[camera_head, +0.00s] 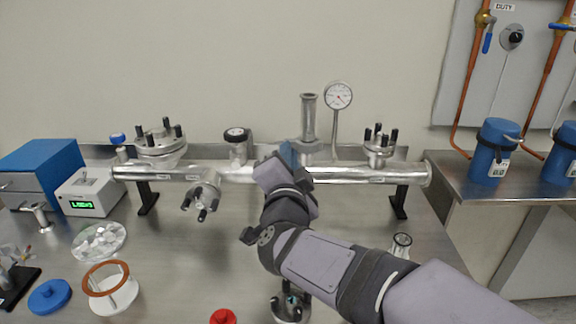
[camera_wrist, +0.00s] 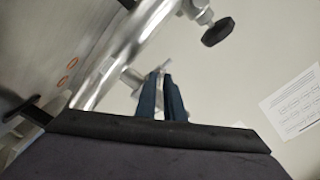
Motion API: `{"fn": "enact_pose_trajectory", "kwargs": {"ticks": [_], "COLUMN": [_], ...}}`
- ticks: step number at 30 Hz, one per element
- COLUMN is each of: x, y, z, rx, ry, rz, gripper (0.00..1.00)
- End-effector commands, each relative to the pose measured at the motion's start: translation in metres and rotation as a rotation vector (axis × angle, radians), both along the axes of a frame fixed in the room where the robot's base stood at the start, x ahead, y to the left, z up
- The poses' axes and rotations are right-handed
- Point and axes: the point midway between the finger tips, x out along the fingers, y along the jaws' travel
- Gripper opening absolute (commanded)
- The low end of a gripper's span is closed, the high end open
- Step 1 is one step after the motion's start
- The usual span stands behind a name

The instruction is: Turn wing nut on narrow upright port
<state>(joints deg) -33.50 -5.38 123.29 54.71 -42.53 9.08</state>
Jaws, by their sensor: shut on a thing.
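The narrow upright port (camera_head: 308,112) is a grey metal tube standing on the long silver manifold pipe (camera_head: 352,173) in the head view. My gripper (camera_head: 289,154) is at the lower left of the port's base, with its blue fingers close to the pipe. The arm and gripper hide the port's clamp in the head view. In the wrist view the blue fingers (camera_wrist: 161,80) are close together on a small silver part, which I take as the wing nut (camera_wrist: 164,66). Most of the nut is hidden between the fingers, so its angle is hard to tell.
A round gauge (camera_head: 338,95) stands just right of the port. A black-knobbed valve (camera_head: 237,138) is to the left, and bolted flanges (camera_head: 160,140) stand farther along. A white ring stand (camera_head: 110,287) and a dish (camera_head: 98,241) are on the bench at left.

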Motion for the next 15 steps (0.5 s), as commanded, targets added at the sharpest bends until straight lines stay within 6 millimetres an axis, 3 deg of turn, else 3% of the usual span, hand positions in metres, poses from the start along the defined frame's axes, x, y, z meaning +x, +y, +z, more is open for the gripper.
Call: {"fn": "enact_pose_trajectory", "kwargs": {"ticks": [15], "x": [-0.0001], "y": [-0.0005], "z": [-0.005], "rx": [0.495], "ry": [-0.002], "rz": [0.001], "gripper": [0.0]}}
